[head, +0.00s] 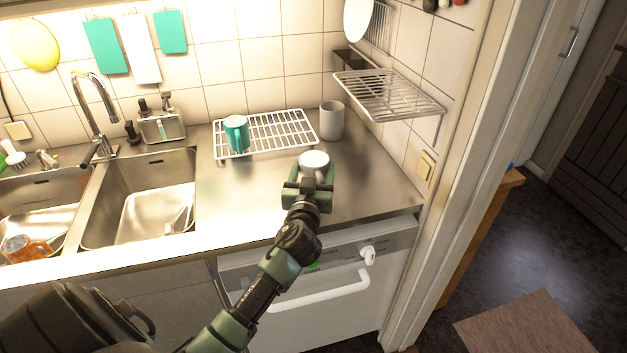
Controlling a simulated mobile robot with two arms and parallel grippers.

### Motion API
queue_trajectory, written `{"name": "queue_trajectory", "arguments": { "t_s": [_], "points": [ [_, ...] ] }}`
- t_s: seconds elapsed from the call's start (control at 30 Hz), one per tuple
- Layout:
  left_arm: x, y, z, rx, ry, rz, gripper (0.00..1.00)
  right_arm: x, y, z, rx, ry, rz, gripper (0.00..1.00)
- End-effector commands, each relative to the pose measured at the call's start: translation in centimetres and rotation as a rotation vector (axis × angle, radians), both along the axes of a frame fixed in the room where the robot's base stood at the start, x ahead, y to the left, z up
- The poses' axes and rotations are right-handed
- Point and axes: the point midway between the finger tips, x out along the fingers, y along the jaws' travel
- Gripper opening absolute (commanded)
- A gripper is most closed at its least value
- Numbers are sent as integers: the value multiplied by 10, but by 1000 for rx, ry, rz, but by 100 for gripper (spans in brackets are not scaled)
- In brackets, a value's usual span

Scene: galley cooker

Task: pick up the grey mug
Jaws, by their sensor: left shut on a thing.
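The grey mug (314,158) looks pale, almost white, on the right part of the steel counter. My left gripper (309,183) reaches it from the front and is shut on it. The gripper hides the mug's lower part, so I cannot tell whether its base touches the counter. My right gripper is not in view.
A taller grey cup (332,120) stands close behind, by the tiled wall. A teal mug (236,133) stands on the white wire rack (275,131). A wall-mounted wire shelf (387,96) juts out at the right. The counter left of my gripper is clear beside the sink (140,190).

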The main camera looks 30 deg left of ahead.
Motion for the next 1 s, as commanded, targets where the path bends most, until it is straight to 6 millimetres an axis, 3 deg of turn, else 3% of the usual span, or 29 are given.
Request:
{"name": "queue_trajectory", "arguments": {
  "t_s": [0.03,0.2,0.5,0.8,0.9,1.0],
  "points": [
    [0,0,21,1,-11,-2,13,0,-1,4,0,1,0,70],
    [0,0,71,1,-11,-3,13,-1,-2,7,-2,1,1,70],
    [0,0,134,2,-8,-1,13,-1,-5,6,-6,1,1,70],
    [0,0,150,2,-2,-2,13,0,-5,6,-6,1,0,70],
    [-3,-7,143,0,1,-19,13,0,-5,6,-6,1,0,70],
    [-11,-27,123,-2,6,-69,13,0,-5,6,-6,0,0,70]
  ]
}}
